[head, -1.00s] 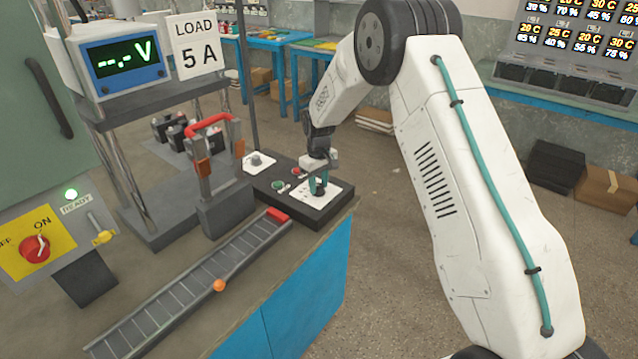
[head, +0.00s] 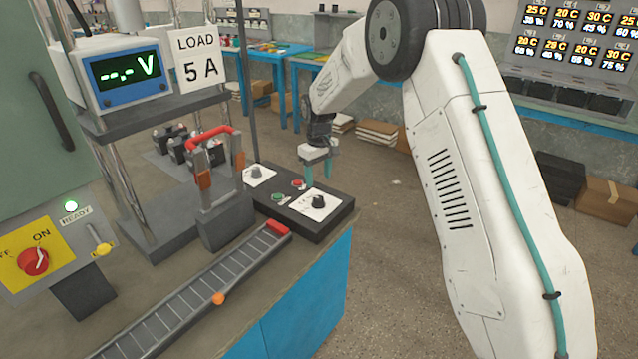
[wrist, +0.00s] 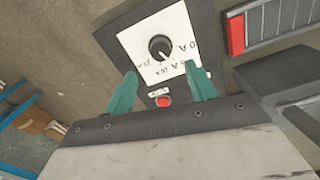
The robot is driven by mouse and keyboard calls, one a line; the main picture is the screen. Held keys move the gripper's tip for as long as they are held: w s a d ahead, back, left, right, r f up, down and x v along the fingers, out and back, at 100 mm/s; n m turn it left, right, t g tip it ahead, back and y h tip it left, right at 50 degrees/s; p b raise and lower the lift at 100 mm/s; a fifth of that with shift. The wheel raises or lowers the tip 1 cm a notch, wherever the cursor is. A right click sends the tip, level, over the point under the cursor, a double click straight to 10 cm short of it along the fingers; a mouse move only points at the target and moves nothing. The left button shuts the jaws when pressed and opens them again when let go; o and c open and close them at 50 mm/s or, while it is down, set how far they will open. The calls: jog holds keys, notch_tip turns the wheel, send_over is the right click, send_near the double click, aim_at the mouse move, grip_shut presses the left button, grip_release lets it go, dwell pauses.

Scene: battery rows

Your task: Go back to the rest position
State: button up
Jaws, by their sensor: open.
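My gripper (head: 318,164) is open and empty in the head view. It hangs above the back edge of the black control box (head: 322,232), apart from it. The box carries a black knob on a white dial plate (head: 318,203), a second dial (head: 257,172), a red button (head: 297,184) and a green button (head: 279,197). In the wrist view, the two teal fingers of my gripper (wrist: 163,92) stand apart, with the knob (wrist: 160,47) beyond them and the red button (wrist: 163,101) between them. Nothing is between the fingers in their grip.
Left of the box are a red-handled clamp (head: 215,180), a ladder-like rail (head: 190,290) with an orange ball, and a meter (head: 125,75) beside a "LOAD 5 A" sign (head: 197,58). The floor (head: 400,215) right of the bench is clear. Boxes (head: 606,195) stand by the wall.

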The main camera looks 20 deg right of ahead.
jog(key=shift+r, duration=0.1)
jog(key=shift+s, duration=0.3)
jog(key=s+d+r+m, duration=0.1)
jog(key=s+r, duration=0.5)
jog(key=s, duration=1)
jog(key=s+d+r+m, duration=0.1)
jog(key=s+r, duration=0.6)
jog(key=s, duration=0.9)
jog(key=s+d+r+m+t, duration=0.1)
jog(key=s+r+m, duration=0.2)
jog(key=s, duration=1.3)
jog(key=shift+s+r, duration=0.15)
jog(key=shift+r, duration=1.7)
